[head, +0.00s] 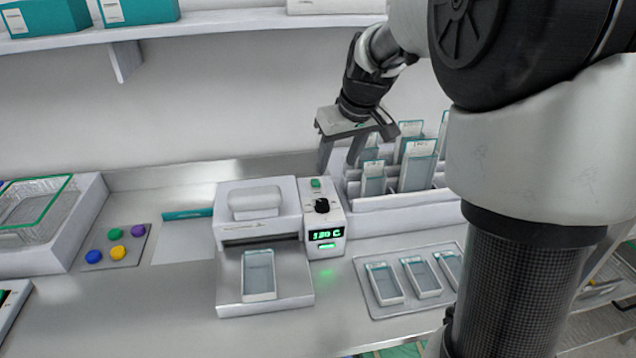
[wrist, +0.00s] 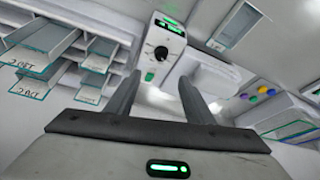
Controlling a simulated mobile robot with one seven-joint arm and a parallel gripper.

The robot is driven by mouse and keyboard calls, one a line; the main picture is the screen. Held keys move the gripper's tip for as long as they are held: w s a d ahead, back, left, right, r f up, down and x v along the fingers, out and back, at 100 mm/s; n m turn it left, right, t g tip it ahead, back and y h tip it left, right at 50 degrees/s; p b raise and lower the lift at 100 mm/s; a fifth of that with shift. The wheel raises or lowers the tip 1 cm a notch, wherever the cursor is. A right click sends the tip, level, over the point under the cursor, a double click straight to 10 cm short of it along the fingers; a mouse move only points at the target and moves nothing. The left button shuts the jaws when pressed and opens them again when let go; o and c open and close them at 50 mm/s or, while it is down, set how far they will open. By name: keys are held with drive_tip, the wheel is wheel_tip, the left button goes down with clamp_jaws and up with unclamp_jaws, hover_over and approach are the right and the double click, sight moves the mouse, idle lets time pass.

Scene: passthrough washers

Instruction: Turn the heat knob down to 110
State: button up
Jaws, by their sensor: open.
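The heat knob (head: 322,205) is a small black dial on the white control box of the sealing machine (head: 258,225). Below it a green display (head: 326,234) reads what looks like 130 C, though the middle digit is hard to make out. A green switch (head: 315,184) sits above the knob. In the wrist view the knob (wrist: 161,53) lies beyond the fingers, with the display (wrist: 168,25) behind it. My gripper (head: 339,166) is open and empty, above and behind the box. Its fingers (wrist: 158,88) are apart and clear of the knob.
A rack of pouches (head: 405,185) stands close to the right of the box. A tray of pouches (head: 395,302) lies front right. A pouch (head: 259,278) sits on the machine's front plate. Coloured buttons (head: 116,244) and a wire basket (head: 40,210) are at left. A shelf (head: 200,30) runs above.

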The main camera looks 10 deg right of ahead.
sight(323, 201)
drive_tip(key=x, duration=1.6)
drive_tip(key=shift+a+f+p, duration=0.1)
drive_tip(key=shift+f+p, duration=0.3)
drive_tip(key=c, duration=1)
